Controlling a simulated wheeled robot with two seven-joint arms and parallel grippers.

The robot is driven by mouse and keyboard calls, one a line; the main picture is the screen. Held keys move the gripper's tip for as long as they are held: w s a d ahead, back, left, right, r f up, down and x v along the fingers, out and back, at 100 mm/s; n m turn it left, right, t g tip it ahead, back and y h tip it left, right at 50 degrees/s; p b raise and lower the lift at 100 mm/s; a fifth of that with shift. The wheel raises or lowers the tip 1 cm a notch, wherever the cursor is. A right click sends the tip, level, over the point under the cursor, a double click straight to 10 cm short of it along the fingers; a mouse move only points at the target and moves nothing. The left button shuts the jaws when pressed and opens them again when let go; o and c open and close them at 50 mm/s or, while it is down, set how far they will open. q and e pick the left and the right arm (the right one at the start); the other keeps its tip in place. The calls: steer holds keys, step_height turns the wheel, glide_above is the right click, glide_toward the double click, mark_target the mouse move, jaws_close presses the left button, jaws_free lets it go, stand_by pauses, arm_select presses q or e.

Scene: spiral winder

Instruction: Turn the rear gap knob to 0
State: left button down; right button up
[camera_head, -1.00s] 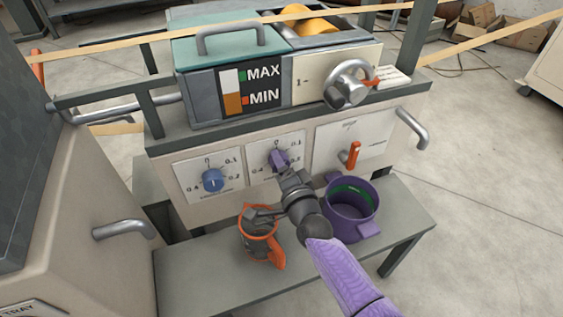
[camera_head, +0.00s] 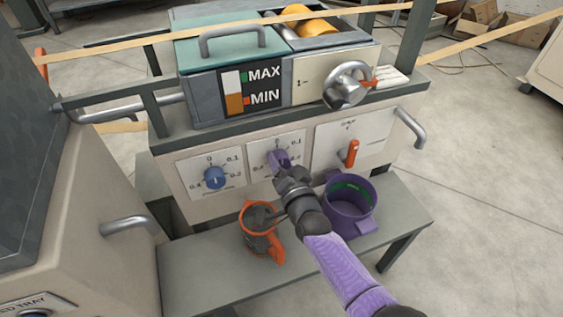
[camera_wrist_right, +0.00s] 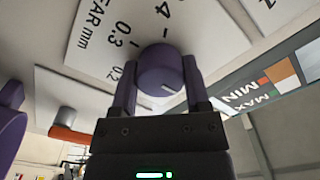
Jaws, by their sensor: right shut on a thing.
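The rear gap knob is a purple round knob (camera_wrist_right: 160,72) on a white dial panel (camera_head: 258,166) at the middle of the machine's front. In the right wrist view its panel shows part of "REAR mm" and marks such as 0.3. My right gripper (camera_head: 281,163) is shut on this knob, with one finger on each side of it. A white line shows on the knob's face in the right wrist view, but I cannot tell which number it points to. My left gripper is not in view.
A blue knob (camera_head: 214,178) sits on a similar dial to the left. An orange lever (camera_head: 352,153) is on the panel to the right. An orange jug (camera_head: 259,238) and a purple pot (camera_head: 350,205) stand on the grey bench (camera_head: 205,280) below my right arm.

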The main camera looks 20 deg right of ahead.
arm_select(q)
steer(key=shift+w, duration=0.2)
arm_select(e)
steer(key=o, duration=1.3)
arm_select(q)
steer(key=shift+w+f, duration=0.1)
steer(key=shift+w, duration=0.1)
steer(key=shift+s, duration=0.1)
